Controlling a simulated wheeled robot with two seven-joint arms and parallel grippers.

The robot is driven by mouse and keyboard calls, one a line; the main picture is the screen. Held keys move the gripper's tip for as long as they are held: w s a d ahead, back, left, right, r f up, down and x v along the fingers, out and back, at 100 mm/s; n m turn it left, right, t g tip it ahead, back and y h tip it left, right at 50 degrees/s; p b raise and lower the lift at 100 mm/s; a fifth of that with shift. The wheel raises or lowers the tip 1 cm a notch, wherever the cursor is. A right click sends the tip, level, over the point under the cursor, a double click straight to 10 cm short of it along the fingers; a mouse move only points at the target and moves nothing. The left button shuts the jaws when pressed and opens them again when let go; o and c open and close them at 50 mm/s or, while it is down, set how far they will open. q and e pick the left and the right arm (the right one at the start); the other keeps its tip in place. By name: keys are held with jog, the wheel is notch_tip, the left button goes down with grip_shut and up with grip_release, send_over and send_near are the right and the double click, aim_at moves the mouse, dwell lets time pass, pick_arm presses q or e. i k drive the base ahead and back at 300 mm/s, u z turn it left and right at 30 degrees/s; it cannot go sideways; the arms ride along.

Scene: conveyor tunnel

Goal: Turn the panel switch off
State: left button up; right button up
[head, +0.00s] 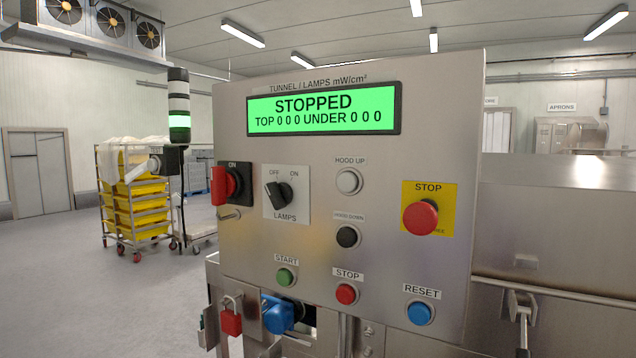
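A steel control panel (430,75) fills the middle of the head view. At its left edge is a panel switch with a red handle (222,185) on a black plate (239,184); the word ON shows at its top, and the handle stands upright. Right of it, a black rotary LAMPS knob (278,194) sits on a white plate marked OFF and ON; its pointer appears to lean up-left, toward OFF. The green display (322,108) reads STOPPED, with zeros for TOP and UNDER. Neither gripper shows in this view.
The panel also has a red STOP mushroom button (420,217), a blue RESET (419,313), and several small buttons. A red padlock (231,318) and a blue fitting (277,314) hang below. A stack light (179,105) and a rack of yellow crates (140,205) stand left.

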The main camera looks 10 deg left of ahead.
aim_at(223, 184)
jog(key=z, duration=0.9)
jog(key=k, duration=0.35)
jog(key=u, duration=1.65)
